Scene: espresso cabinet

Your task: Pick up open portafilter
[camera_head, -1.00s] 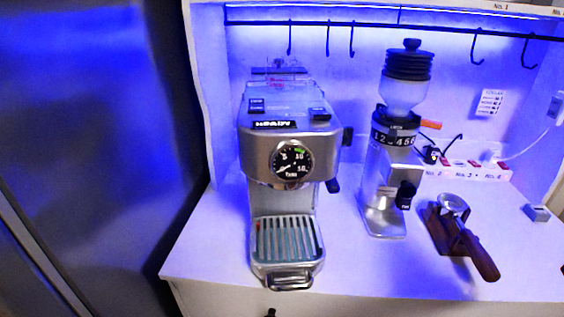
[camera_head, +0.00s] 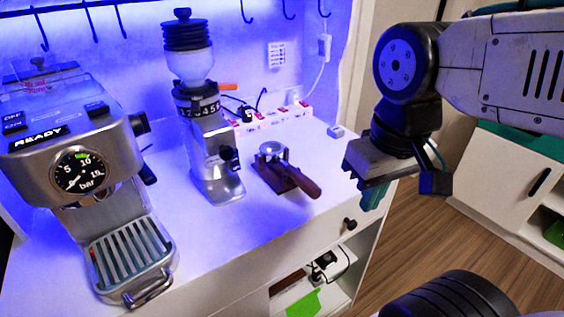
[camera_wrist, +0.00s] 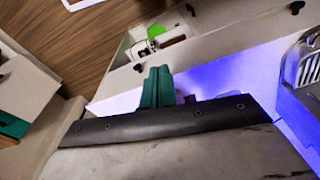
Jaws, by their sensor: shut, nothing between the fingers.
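The portafilter (camera_head: 303,184) has a dark wooden handle and a metal basket. It rests tilted in a dark wooden stand (camera_head: 268,176) on the white counter, handle toward the front right. My gripper (camera_head: 373,196) is to the right of the portafilter in the head view, near the counter's right end, apart from it. Its green fingers are shut and empty. In the wrist view the shut fingers (camera_wrist: 157,86) point toward the cabinet front. There I cannot make out the portafilter; the black bar of my wrist hides much of the counter.
The espresso machine (camera_head: 85,165) stands at the left, with the grinder (camera_head: 205,120) left of the portafilter. A power strip (camera_head: 272,120) lies behind. The counter in front of the stand is clear. An open shelf (camera_head: 312,285) is below; wooden floor (camera_head: 425,235) lies right.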

